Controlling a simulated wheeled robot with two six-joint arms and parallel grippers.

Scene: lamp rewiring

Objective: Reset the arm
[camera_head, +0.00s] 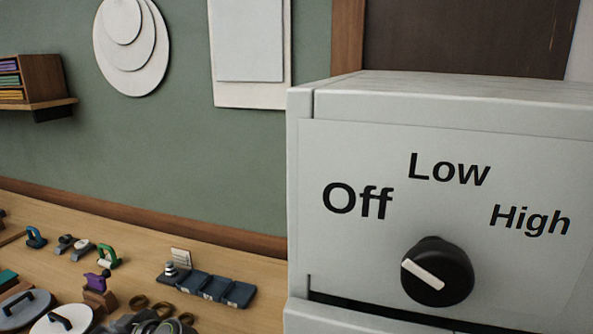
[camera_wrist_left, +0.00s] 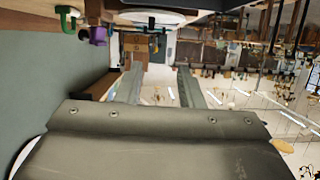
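My left gripper (camera_wrist_left: 160,82) shows in the left wrist view. Its two grey fingers stand apart with nothing between them, so it is open and empty. Neither gripper shows in the head view, and my right gripper is in neither view. In the head view a large pale grey box (camera_head: 345,145) fills the right side. Its black knob (camera_head: 450,268) has a white pointer slanting up to the left, toward the "Off" side. The labels Off, Low and High are printed around the knob.
A wooden workbench (camera_head: 60,215) holds green (camera_head: 108,256) and blue (camera_head: 36,238) clamp-like items, a purple item (camera_head: 97,282), a dark tray (camera_head: 220,288) and several rings. A small shelf (camera_head: 40,104) hangs on the green wall. The wrist view shows open room beyond my fingers.

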